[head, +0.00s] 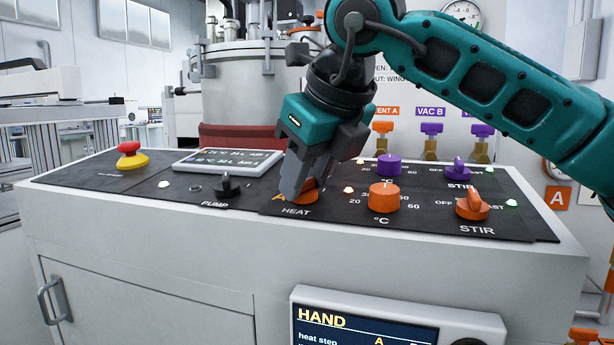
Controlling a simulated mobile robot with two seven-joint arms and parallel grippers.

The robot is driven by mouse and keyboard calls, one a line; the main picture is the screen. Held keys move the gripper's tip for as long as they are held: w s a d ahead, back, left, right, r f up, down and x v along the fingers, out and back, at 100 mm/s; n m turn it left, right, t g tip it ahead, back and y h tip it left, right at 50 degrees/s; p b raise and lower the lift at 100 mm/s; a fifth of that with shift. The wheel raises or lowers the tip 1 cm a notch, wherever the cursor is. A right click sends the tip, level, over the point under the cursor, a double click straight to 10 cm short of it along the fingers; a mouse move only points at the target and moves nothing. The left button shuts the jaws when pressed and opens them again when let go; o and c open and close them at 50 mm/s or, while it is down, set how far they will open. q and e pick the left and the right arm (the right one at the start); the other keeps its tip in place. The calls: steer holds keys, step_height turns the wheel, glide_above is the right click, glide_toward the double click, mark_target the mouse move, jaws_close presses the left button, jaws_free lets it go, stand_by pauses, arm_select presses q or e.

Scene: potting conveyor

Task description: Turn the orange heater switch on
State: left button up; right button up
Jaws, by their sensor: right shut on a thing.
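The orange heater switch (308,191) sits on the dark panel above the label HEAT. My right gripper (300,188) is down at it, with its grey fingers over the switch and hiding most of it. The fingers are shut on the switch. Only part of its orange body shows beside the fingers, so I cannot tell which way it is turned. My left gripper is not in view.
An orange °C knob (384,197) and an orange STIR knob (472,206) stand to the right, with purple knobs (389,165) behind. A black PUMP switch (228,186), a display (228,161) and a red emergency button (129,148) are to the left.

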steer(key=o, duration=1)
steer(key=shift+o, duration=0.2)
steer(key=shift+r, duration=0.1)
steer(key=p+v, duration=0.2)
steer(key=v, duration=1)
steer(key=shift+s+r, duration=0.25)
steer(key=shift+r, duration=0.05)
steer(key=shift+d, duration=0.1)
